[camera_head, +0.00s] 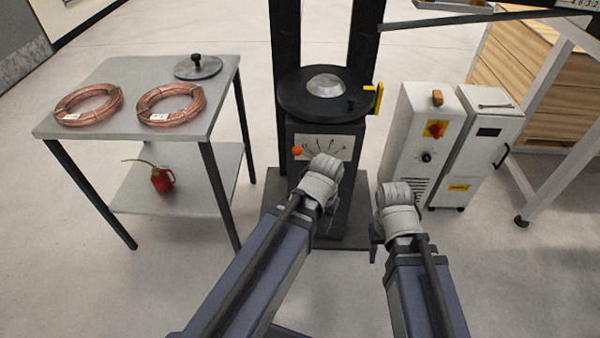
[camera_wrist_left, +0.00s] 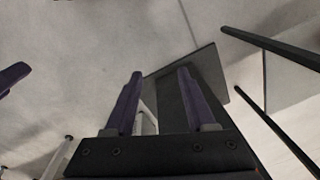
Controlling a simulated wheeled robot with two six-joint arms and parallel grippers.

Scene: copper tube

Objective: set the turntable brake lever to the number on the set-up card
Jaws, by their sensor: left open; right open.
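The brake lever's orange knob (camera_head: 297,151) shows at the left end of a pale scale plate (camera_head: 322,147) on the front of the black turntable pedestal (camera_head: 349,128). It is near the 0; other marks are too small to read surely. I cannot make out a set-up card. My left gripper (camera_wrist_left: 157,72) is open and empty in the left wrist view, above the floor and the pedestal's base plate (camera_wrist_left: 215,75).
A grey table (camera_head: 110,75) at left holds two copper coils (camera_head: 171,103) and a round lid (camera_head: 198,66); a red oil can (camera_head: 162,180) stands on its lower shelf. White cabinets (camera_head: 425,130) stand right of the pedestal. A yellow bracket (camera_head: 378,98) juts from the turntable's right side.

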